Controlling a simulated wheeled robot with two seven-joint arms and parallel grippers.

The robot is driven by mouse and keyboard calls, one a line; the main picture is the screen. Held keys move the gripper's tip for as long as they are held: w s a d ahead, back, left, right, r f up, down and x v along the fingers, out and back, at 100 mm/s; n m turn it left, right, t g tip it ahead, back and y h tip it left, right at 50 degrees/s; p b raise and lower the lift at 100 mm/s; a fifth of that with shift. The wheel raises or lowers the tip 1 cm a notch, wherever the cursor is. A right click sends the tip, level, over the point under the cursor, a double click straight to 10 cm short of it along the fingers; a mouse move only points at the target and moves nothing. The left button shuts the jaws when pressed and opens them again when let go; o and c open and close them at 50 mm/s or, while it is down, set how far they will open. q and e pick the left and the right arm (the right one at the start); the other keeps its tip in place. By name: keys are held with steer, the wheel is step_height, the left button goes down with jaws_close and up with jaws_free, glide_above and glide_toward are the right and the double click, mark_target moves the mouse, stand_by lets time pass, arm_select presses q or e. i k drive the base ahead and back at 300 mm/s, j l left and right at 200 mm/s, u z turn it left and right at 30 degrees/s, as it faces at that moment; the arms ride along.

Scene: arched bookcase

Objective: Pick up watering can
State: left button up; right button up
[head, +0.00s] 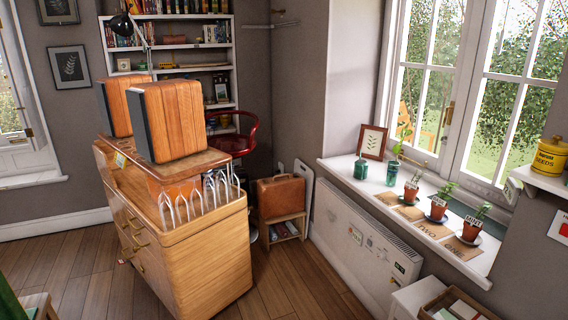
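I do not see a watering can that I can make out in the head view. The closest garden things are on the white windowsill (470,262) at the right: several small terracotta pots with seedlings, one of them the middle pot (438,208), and two green jars, one (361,168) near the picture frame and one (392,173) with a plant stem in it. A yellow seeds tin (550,156) stands on a small white wall shelf at the right edge. Neither of my grippers is in view.
A wooden cabinet (205,265) with two wooden boxes on top stands at left centre. A red chair (236,142) and a bookcase (180,55) are behind it. A white radiator (355,245) runs under the sill. Open wooden floor (290,285) lies between cabinet and radiator.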

mark_target(361, 166)
steer(key=i+j+u, duration=0.15)
steer(key=i, duration=1.25)
